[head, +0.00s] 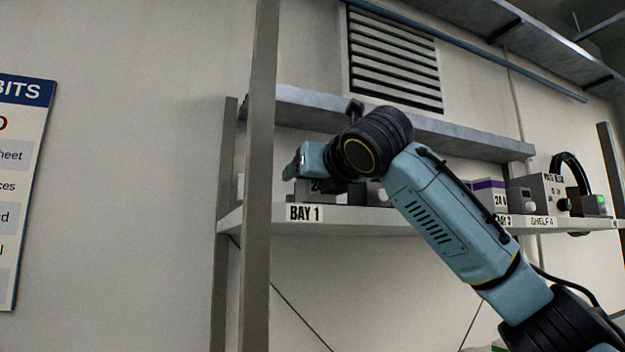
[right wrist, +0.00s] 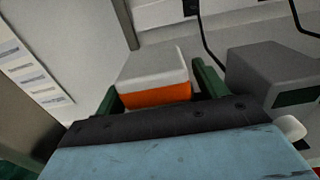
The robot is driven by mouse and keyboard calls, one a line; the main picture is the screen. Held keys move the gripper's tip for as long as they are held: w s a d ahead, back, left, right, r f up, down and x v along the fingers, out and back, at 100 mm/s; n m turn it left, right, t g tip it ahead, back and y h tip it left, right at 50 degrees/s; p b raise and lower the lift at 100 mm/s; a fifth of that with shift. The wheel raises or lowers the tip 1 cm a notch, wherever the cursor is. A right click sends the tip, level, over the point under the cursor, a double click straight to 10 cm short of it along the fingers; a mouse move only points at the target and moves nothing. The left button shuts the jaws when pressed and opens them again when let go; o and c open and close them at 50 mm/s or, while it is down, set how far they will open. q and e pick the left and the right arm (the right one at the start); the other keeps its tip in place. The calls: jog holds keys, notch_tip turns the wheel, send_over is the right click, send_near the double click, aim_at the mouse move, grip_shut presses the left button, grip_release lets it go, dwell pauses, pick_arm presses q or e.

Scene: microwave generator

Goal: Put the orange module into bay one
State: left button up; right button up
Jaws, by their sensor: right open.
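The orange module (right wrist: 155,94), with a pale grey top, shows in the right wrist view between the two green fingers of my right gripper (right wrist: 158,84). The fingers stand apart on either side of it, and my right gripper is open. In the head view my right gripper (head: 298,164) is just above the shelf edge at the BAY 1 label (head: 304,213). My right arm hides much of the bay. My left gripper is out of view.
A grey module (right wrist: 272,72) stands right of the fingers in the right wrist view. The shelf (head: 350,222) holds a purple-topped module (head: 489,194) and grey boxes (head: 538,190) at right. An upright post (head: 260,150) stands left of the bay, and a ledge (head: 460,141) runs above.

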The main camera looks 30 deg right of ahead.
jog(key=s+b, duration=0.3)
jog(key=s, duration=0.8)
jog(key=shift+s+a+b, duration=0.25)
jog(key=shift+a+b, duration=0.05)
jog(key=shift+w+f, duration=0.1)
jog(key=shift+f, duration=0.05)
